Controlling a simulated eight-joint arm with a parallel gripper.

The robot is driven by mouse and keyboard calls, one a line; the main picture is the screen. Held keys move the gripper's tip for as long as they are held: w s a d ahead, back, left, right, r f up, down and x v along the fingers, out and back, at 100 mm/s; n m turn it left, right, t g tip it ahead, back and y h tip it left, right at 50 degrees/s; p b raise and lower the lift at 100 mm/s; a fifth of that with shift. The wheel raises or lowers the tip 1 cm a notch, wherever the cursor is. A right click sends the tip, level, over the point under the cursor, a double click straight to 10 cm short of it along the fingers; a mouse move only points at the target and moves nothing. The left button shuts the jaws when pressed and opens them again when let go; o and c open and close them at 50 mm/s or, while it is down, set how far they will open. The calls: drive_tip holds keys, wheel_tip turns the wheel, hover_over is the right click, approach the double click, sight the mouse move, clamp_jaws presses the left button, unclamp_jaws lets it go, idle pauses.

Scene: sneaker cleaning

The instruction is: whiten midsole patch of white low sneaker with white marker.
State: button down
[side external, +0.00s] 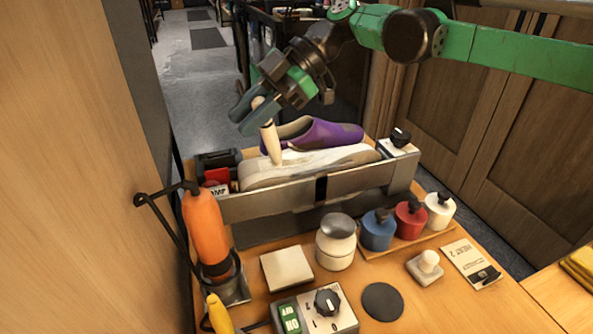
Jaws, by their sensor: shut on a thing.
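The white low sneaker (300,168) lies lengthwise in a metal clamp fixture (270,203), its pale side facing up and toward the camera. The midsole patch cannot be made out. My gripper (256,113) is above the sneaker's left part, shut on a cream-coloured, pen-like thing that looks like the white marker (269,140). The marker points down, slightly tilted, with its lower end at the sneaker's upper edge. I cannot tell whether it touches. The clamp's front bar hides the sneaker's lower side.
A purple shoe (335,133) lies just behind the sneaker. In front stand a lidded white jar (336,245), blue (377,232), red (410,220) and white (440,211) bottles, a pale block (286,269) and a knob box (318,311).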

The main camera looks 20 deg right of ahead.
drive_tip(key=shift+f, duration=0.55)
idle(0.6)
drive_tip(key=shift+d, duration=0.1)
drive_tip(key=shift+d, duration=0.45)
drive_tip(key=shift+a+r, duration=0.85)
drive_tip(key=shift+a, duration=0.3)
idle(1.7)
drive_tip(key=shift+d, duration=0.1)
